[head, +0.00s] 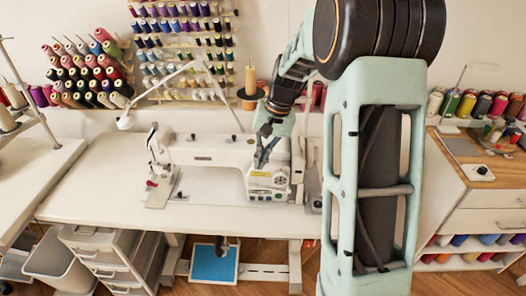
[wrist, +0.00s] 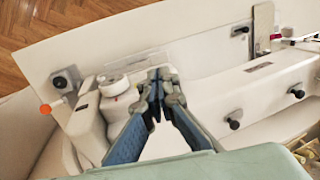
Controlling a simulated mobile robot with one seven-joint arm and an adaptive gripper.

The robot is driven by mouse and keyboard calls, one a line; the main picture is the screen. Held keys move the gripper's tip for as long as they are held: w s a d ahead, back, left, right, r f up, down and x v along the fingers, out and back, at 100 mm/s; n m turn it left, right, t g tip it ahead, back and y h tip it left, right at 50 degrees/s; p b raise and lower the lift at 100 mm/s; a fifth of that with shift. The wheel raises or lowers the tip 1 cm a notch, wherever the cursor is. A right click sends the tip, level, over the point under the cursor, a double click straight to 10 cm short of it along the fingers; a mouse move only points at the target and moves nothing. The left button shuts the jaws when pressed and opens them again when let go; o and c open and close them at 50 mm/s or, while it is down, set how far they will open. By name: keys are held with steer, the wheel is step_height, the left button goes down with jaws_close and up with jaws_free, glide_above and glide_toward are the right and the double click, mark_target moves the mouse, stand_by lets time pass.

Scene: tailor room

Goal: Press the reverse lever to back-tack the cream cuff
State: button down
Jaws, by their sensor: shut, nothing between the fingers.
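The white sewing machine (head: 215,150) stands on a white table, its needle end at the left and its upright pillar at the right. My gripper (head: 260,165) points down in front of the pillar, above its panel with a yellow label. In the wrist view, my gripper (wrist: 157,76) is shut with nothing between its fingertips, close to the pillar and a white dial (wrist: 116,84). I cannot tell whether the tips touch the machine. The reverse lever cannot be made out and may be hidden behind the fingers. I cannot make out the cream cuff.
The white table (head: 95,190) is mostly clear at the left. A thread cone (head: 250,80) stands behind the machine. A blue pedal (head: 213,263) is below the table. Thread racks line the wall, and a wooden-topped drawer unit (head: 485,170) is at the right.

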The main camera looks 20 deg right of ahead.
mark_target(252, 185)
steer(key=x, duration=0.7)
steer(key=shift+a+f, duration=0.1)
steer(key=shift+f, duration=0.2)
